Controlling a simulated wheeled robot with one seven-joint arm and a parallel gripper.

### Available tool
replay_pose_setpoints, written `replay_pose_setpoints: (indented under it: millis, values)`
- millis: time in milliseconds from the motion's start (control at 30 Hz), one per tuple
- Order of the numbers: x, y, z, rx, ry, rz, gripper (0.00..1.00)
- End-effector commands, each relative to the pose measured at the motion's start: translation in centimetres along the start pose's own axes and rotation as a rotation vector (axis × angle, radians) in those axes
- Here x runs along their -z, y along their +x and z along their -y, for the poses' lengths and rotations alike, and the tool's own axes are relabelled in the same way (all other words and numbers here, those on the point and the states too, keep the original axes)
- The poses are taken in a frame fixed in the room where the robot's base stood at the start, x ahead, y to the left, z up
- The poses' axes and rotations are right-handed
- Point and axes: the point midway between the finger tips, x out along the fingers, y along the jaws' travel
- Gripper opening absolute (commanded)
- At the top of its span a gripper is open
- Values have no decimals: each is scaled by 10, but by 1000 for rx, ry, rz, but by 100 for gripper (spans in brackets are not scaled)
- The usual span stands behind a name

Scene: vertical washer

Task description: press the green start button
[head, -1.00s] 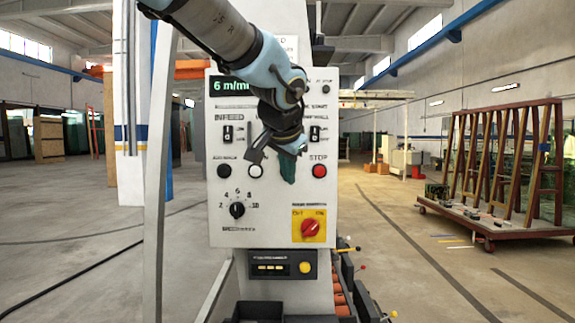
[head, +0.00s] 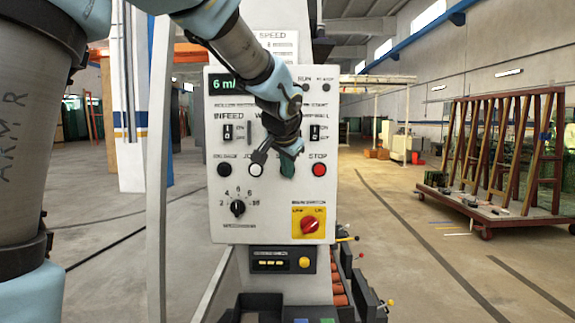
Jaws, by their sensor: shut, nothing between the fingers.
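The control panel (head: 270,215) of the washer faces me in the head view. Its button row shows a black button (head: 224,170), a white button (head: 255,170) and a red stop button (head: 319,170).
A round black dial (head: 237,207) and a red rotary switch (head: 310,225) on a yellow plate sit below the button row. Switches (head: 315,132) and a green display (head: 222,85) are above. A grey post (head: 158,200) stands left of the panel.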

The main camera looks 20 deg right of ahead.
Motion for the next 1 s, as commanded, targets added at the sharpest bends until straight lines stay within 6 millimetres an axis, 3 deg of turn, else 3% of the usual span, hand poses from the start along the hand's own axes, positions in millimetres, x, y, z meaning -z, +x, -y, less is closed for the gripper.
replay_pose_setpoints:
  millis: [1000]
  values:
    - [5,7,5,0,1,-1,0]
